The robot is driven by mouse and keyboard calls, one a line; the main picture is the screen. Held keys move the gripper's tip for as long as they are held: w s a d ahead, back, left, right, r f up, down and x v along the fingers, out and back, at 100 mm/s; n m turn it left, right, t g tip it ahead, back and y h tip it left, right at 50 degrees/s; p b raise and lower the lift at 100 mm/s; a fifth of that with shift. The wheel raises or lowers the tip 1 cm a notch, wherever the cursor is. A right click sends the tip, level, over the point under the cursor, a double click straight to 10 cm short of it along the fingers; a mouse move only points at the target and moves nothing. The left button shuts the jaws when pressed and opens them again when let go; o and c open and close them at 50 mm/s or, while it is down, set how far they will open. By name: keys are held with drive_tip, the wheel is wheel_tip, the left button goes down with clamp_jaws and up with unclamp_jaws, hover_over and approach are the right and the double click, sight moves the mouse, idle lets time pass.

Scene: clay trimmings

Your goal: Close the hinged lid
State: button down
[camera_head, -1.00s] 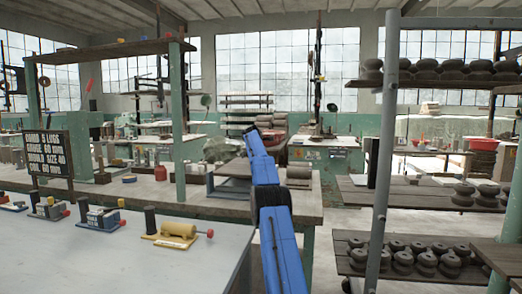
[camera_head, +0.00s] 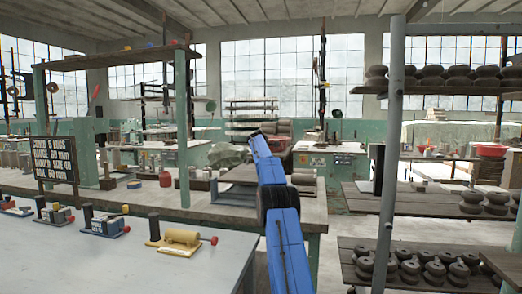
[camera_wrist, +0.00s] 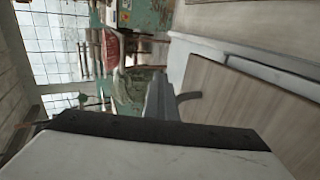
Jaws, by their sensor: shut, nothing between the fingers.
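No hinged lid can be made out with certainty. A low flat-topped box with a bluish edge (camera_head: 236,188) sits on the wooden bench in the head view, behind my blue arm; whether its top is a lid is unclear. My blue arm reaches forward past it, and my gripper is hidden in that view. In the wrist view my gripper (camera_wrist: 165,98) shows as grey fingers, shut and empty. A pale wood-grained panel (camera_wrist: 265,100) lies to the right of the fingers, apparently apart from them; I cannot tell what it belongs to.
A pale table (camera_head: 130,262) with several small clamp-like devices is at front left. A dark sign (camera_head: 55,160) stands behind them. A grey post (camera_head: 388,160) and shelves (camera_head: 420,202) of dark rounded pieces are on the right. Bare floor shows between bench and shelves.

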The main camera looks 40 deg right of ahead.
drive_tip(key=a, duration=0.1)
drive_tip(key=s+a+f, duration=0.1)
drive_tip(key=shift+s+a+f+g, duration=0.15)
drive_tip(key=shift+s+a+g, duration=0.15)
drive_tip(key=shift+a, duration=0.05)
drive_tip(key=r+v, duration=0.2)
drive_tip(key=v, duration=1.1)
drive_tip(key=shift+d, duration=0.15)
drive_tip(key=shift+w+r, duration=0.1)
drive_tip(key=shift+r, duration=0.05)
